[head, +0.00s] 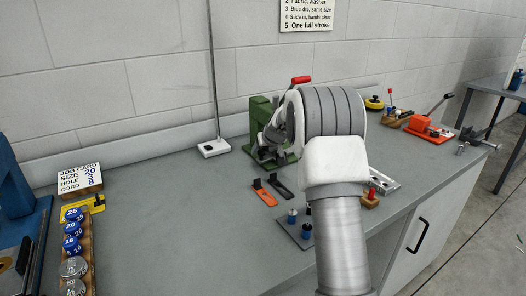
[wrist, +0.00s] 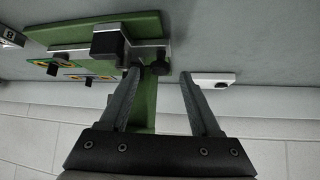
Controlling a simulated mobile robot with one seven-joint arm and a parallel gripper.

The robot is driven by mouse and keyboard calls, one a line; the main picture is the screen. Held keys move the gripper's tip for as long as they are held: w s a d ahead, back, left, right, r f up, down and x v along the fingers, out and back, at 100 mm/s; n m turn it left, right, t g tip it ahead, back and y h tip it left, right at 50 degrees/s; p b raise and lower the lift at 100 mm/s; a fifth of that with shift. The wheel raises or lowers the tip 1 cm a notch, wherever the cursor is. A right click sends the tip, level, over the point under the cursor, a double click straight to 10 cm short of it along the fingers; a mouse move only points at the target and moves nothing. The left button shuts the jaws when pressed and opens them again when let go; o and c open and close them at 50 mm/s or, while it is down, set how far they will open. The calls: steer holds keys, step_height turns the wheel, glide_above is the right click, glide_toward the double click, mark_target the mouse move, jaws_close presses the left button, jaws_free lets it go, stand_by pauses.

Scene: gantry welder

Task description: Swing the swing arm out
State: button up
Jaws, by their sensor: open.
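A green bench press (head: 260,118) with a red-handled lever (head: 300,80) stands towards the back of the bench, partly hidden behind my arm. The wrist view shows its green body (wrist: 145,100) and base, with a grey block and a dark round knob (wrist: 160,66). My gripper (wrist: 160,74) is open, its two fingers apart at the press. The left finger lies close to the knob; I cannot tell whether they touch. I cannot make out for certain which part is the swing arm.
An orange slide (head: 264,194) and a dark slide (head: 281,188) lie in front of the press. A white-based stand (head: 213,147) is to its left. Dies in a wooden rack (head: 93,262) and a job card (head: 79,178) stand at left. The left-middle bench is clear.

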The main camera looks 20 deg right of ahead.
steer(key=shift+w+f, duration=0.35)
jaws_close()
stand_by(1.3)
